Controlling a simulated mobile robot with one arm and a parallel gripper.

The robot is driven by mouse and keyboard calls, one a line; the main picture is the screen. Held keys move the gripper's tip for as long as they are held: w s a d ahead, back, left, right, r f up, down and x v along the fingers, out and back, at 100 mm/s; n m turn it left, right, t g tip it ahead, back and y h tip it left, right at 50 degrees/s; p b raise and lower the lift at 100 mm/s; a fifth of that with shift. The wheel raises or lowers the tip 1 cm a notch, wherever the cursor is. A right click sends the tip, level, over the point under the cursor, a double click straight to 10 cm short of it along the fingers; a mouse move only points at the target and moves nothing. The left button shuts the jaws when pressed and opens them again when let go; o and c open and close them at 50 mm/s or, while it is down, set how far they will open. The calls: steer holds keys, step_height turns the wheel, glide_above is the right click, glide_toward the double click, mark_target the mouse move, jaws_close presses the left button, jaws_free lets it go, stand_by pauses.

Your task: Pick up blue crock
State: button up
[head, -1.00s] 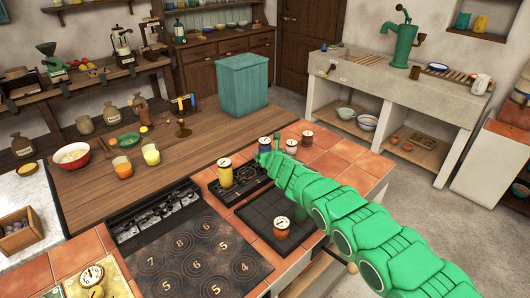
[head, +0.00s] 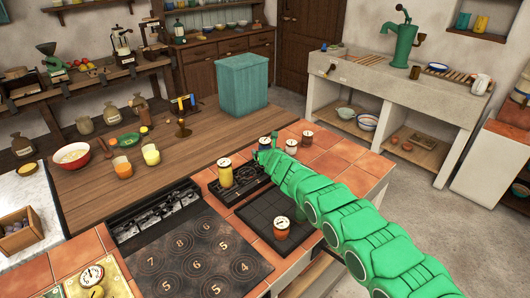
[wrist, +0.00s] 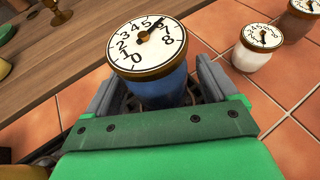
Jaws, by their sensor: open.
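The blue crock (wrist: 160,90) has a white dial lid with black numbers and a brown rim. In the wrist view it stands between the two grey fingers of my gripper (wrist: 158,92). The fingers are open, one on each side of it; whether either touches it I cannot tell. In the head view the blue crock (head: 264,142) is at the back of the tiled counter, partly hidden by my green gripper (head: 268,155).
A white crock (wrist: 252,52) and a brown crock (wrist: 300,18) stand close on the right. A yellow crock (head: 225,174) is to the left, and an orange crock (head: 282,229) is nearer the front. A teal bin (head: 243,86) stands behind on the wood.

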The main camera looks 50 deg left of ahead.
steer(key=c, duration=1.3)
steer(key=shift+r, duration=0.1)
steer(key=shift+c, duration=0.2)
